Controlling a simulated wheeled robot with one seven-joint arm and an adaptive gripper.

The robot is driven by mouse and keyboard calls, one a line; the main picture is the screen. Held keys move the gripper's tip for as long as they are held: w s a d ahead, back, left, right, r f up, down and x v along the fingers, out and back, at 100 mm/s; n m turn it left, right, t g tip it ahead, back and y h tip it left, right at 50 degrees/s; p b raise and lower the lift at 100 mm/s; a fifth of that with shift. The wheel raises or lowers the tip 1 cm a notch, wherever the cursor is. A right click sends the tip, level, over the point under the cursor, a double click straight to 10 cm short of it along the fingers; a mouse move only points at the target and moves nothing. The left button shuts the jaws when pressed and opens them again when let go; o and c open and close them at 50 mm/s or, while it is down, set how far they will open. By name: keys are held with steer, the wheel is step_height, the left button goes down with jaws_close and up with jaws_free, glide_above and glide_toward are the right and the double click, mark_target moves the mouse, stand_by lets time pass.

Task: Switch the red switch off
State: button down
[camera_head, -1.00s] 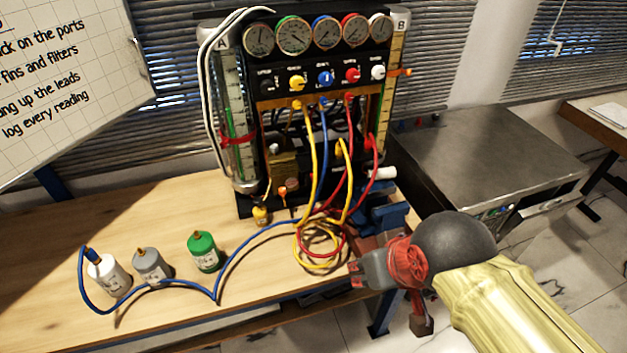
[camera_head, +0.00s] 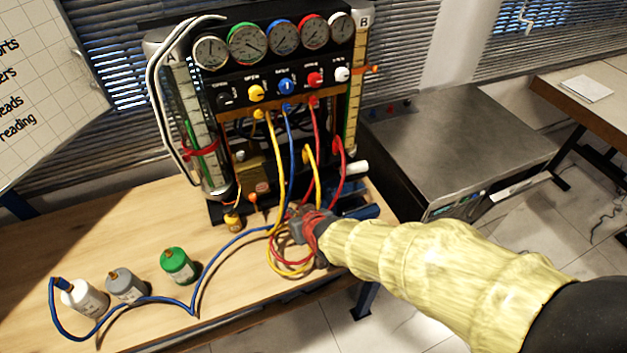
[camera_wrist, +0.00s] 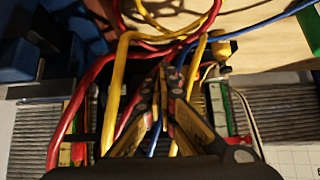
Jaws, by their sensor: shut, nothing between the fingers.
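A red knob (camera_head: 315,80), which looks like the red switch, sits on the black panel of the gauge rig (camera_head: 232,77), between a blue knob (camera_head: 286,86) and a white knob (camera_head: 342,74). Its exact setting is too small to read. My gripper (camera_head: 297,225) is low in front of the rig, at the coiled red and yellow hoses, well below and apart from the knob. In the wrist view my gripper (camera_wrist: 165,74) is shut and empty, its fingertips meeting among the hoses. The red knob cannot be made out in that view.
Yellow hose (camera_head: 280,175), red hose (camera_head: 339,175) and blue hose (camera_head: 293,160) hang in front of the rig. White, grey and green bottles (camera_head: 177,266) stand on the bench's left. A steel-topped unit (camera_head: 455,130) is at right.

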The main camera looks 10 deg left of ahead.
steer(key=shift+t, duration=0.8)
steer(key=w+r, duration=0.2)
steer(key=r, duration=0.1)
steer(key=shift+w+a+r, duration=0.2)
steer(key=shift+w+a, duration=0.05)
steer(key=shift+w, duration=0.15)
steer(key=shift+a+b+x, duration=0.2)
steer(key=shift+b+x, duration=1.9)
steer(key=shift+x, duration=4.9)
steer(key=shift+r, duration=0.15)
